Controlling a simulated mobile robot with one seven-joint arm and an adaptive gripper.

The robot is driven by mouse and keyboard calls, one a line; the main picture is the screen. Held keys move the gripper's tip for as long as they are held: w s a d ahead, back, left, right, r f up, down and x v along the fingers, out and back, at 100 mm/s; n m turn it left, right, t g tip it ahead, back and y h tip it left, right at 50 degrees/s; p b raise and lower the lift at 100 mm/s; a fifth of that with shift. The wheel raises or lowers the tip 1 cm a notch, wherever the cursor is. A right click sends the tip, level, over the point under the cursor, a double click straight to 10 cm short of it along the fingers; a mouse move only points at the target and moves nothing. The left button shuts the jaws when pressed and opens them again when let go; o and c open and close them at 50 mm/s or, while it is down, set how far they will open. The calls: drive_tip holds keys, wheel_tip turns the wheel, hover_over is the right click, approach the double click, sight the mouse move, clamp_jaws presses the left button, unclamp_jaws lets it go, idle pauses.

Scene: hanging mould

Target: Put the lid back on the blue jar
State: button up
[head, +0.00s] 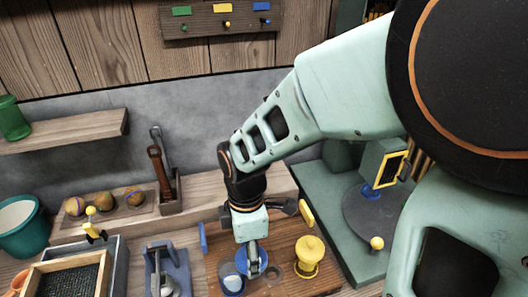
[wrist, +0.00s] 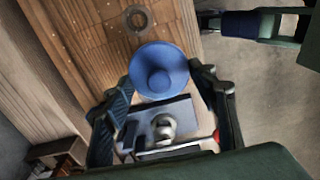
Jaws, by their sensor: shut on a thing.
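My gripper (head: 253,256) is shut on the blue lid (head: 262,267), above the wooden board (head: 285,287). In the wrist view the lid (wrist: 160,72) is a round blue disc with a raised centre, between the fingers of my gripper (wrist: 160,88). The blue jar (head: 232,281), clear-walled with blue inside, stands on the board just left of the lid in the head view. The lid appears apart from it there. In the wrist view I cannot make out the jar; the lid or gripper may hide it. The exact height of the lid above the board is unclear.
A yellow jar (head: 308,258) stands to the right on the board, beside a dark ring (head: 276,271). A blue fixture (head: 180,270) with a metal part is to the left. A green platform with a round turntable (head: 365,222) lies further right.

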drive_tip(key=a+r+p, duration=0.2)
drive_tip(key=a+p, duration=0.1)
drive_tip(key=a, duration=0.2)
drive_tip(key=shift+m, duration=0.3)
drive_tip(key=shift+w+a+f+b, duration=0.1)
drive_tip(key=shift+w+f+b, duration=0.05)
drive_tip(key=shift+f+b, duration=0.85)
drive_tip(key=shift+w+a+f+b, duration=0.1)
drive_tip(key=shift+w+f+b, duration=0.05)
drive_tip(key=shift+f+b, duration=0.85)
drive_tip(key=shift+w+a+f+b, duration=0.15)
drive_tip(key=shift+f+b, duration=0.6)
drive_tip(key=shift+f, duration=0.45)
drive_tip(key=shift+d+f, duration=0.1)
drive_tip(key=o, duration=1.5)
drive_tip(key=shift+p, duration=0.3)
